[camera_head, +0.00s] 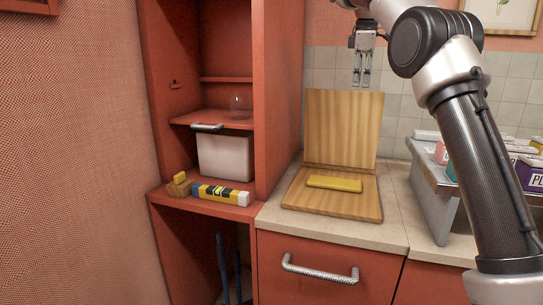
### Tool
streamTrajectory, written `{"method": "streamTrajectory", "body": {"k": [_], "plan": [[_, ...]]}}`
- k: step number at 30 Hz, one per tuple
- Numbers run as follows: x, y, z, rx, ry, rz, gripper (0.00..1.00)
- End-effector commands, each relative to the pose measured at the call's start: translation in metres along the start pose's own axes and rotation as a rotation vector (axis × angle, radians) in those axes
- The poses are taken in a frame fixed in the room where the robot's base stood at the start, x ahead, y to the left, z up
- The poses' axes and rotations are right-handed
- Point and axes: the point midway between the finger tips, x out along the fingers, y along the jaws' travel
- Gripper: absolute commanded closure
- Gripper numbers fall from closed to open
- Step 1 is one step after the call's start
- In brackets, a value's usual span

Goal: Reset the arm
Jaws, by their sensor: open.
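My gripper (361,77) hangs from my arm at the top of the view, fingers pointing down. Its two fingers are apart with nothing between them. It is above and in front of the upright wooden board (343,128) as seen in the picture, clear of the counter. My arm comes in from the right side and bends over at the top. No canister is clearly in view.
A flat wooden board (300,200) with a yellow bar (334,184) lies on the counter (285,222). A grey crate (425,190) with boxes stands at right.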

Motion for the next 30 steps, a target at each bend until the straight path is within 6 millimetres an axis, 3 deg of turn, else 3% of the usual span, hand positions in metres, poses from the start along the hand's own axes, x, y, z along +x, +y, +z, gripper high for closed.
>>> {"method": "streamTrajectory", "body": {"k": [10, 17, 20, 23, 26, 30], "plan": [[-0.024, -0.03, 0.03, 0.139, 0.019, 0.017, 0.59], [-0.04, -0.082, 0.071, 0.32, 0.044, 0.034, 0.59], [-0.041, -0.123, 0.099, 0.444, 0.064, 0.044, 0.59], [-0.033, -0.176, 0.13, 0.591, 0.089, 0.052, 0.59], [-0.014, -0.234, 0.161, 0.74, 0.114, 0.058, 0.59], [0.028, -0.316, 0.199, 0.942, 0.152, 0.062, 0.59]]}}
